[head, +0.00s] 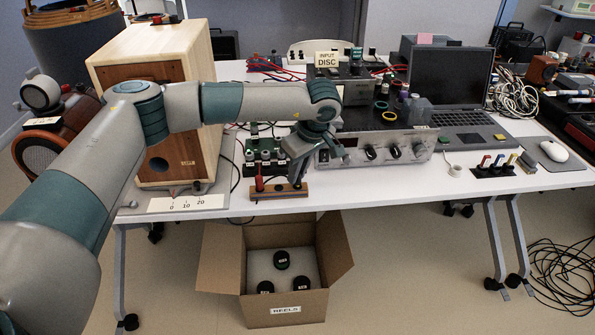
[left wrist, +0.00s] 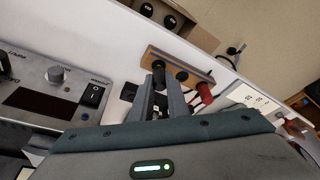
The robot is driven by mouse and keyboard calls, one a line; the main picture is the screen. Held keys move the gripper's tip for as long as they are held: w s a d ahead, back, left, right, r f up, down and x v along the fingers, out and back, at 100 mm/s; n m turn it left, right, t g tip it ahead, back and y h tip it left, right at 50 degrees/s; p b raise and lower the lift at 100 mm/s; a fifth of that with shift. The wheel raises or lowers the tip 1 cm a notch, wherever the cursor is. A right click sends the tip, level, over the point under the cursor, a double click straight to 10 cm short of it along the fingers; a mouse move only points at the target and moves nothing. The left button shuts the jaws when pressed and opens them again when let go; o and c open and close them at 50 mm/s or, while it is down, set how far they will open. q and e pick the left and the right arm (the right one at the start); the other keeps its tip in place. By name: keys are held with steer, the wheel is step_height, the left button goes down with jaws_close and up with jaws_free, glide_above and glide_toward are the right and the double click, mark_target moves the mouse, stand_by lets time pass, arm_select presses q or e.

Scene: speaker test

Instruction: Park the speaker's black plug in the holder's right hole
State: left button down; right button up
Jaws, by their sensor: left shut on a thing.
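The wooden holder (head: 279,194) lies near the table's front edge, right of the wooden speaker (head: 130,58); it also shows in the left wrist view (left wrist: 205,76). A red plug (head: 260,184) stands at its left end in the head view. My left gripper (head: 298,182) points down at the holder's right end. In the left wrist view its fingers (left wrist: 163,88) are shut on the black plug (left wrist: 158,70), which is over or in the holder's right end. The plug's tip is hidden, so I cannot tell how deep it sits. My right gripper is out of view.
An amplifier (head: 392,152) stands close right of the gripper. A small rack of jacks (head: 264,151) is behind the holder. An open box of reels (head: 284,309) stands on the floor below the front edge.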

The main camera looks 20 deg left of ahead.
arm_select(q)
steer(key=shift+f+b, duration=0.35)
steer(key=shift+f, duration=0.2)
steer(key=c, duration=1.6)
jaws_free()
steer(key=shift+c, duration=0.2)
steer(key=shift+r, duration=0.1)
steer(key=shift+r+p, duration=1.75)
steer(key=shift+r, duration=2)
